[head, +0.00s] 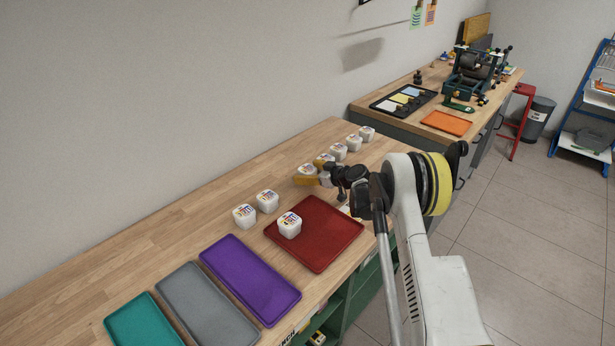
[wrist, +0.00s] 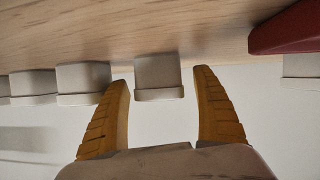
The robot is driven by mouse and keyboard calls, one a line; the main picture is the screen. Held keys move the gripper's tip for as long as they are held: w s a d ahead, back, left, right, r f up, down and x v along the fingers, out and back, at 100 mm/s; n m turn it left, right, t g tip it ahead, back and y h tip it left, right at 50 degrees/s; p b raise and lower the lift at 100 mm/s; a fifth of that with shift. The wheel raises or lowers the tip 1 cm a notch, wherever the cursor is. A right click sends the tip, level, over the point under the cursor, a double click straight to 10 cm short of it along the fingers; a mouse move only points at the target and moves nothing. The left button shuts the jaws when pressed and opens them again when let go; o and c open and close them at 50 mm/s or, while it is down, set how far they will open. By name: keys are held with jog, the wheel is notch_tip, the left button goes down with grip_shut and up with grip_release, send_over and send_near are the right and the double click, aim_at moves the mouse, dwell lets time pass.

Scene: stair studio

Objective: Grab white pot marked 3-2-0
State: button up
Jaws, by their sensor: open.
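Several white pots with small coloured marks on their lids stand on the wooden bench; the marks are too small to read, so I cannot tell which one is 3-2-0. My gripper (head: 308,171) is open, its yellow fingers around or just in front of one white pot (head: 307,168) in the back row. In the wrist view this pot (wrist: 158,72) sits between the open fingertips (wrist: 162,80), with a gap on both sides. Another pot (wrist: 84,78) is close beside the left finger.
More pots (head: 354,143) continue the row to the right. Two pots (head: 244,217) stand nearer, and one (head: 289,226) is on the red tray (head: 325,250). Purple (head: 250,278), grey (head: 205,303) and teal (head: 143,322) trays lie along the front. The wall is behind.

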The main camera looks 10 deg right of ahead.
jog(key=c, duration=1.3)
jog(key=shift+c, duration=0.2)
jog(key=shift+r, duration=0.1)
